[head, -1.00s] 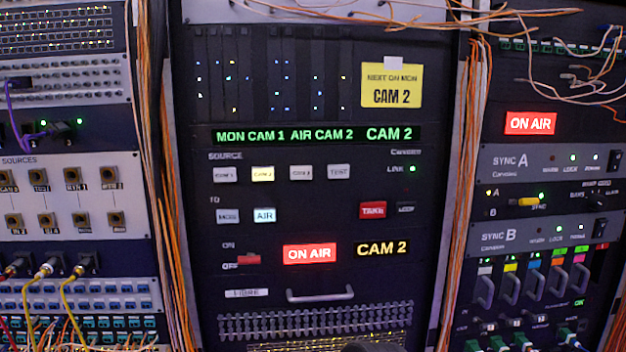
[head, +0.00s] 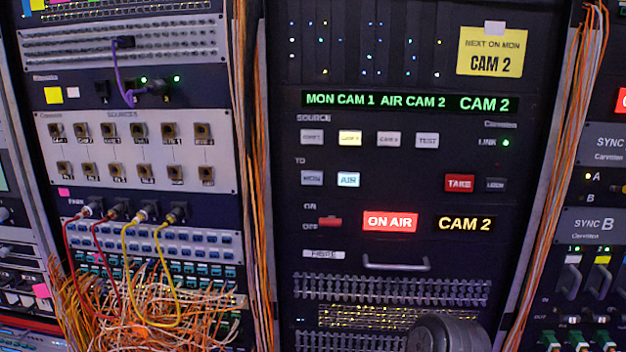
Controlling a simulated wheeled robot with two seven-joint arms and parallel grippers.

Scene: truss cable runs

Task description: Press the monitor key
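The monitor key (head: 312,178), a pale unlit key under the word TO, sits on the dark rack panel. The AIR key (head: 348,180) right of it is lit bluish white. Above, the second source key (head: 350,138) glows warm yellow; the other source keys are grey. The display (head: 410,103) reads MON CAM 1, AIR CAM 2, CAM 2. A yellow note (head: 492,51) reads NEXT ON MON, CAM 2. Neither gripper shows. A dark rounded part at the bottom right seems to be mine.
A red TAKE key (head: 459,183) and a dark LOCK key (head: 495,184) are to the right. Below are a red switch (head: 330,222), a lit ON AIR sign (head: 390,222) and a handle (head: 396,265). Loose cables (head: 135,305) bunch at lower left. The panel front is clear.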

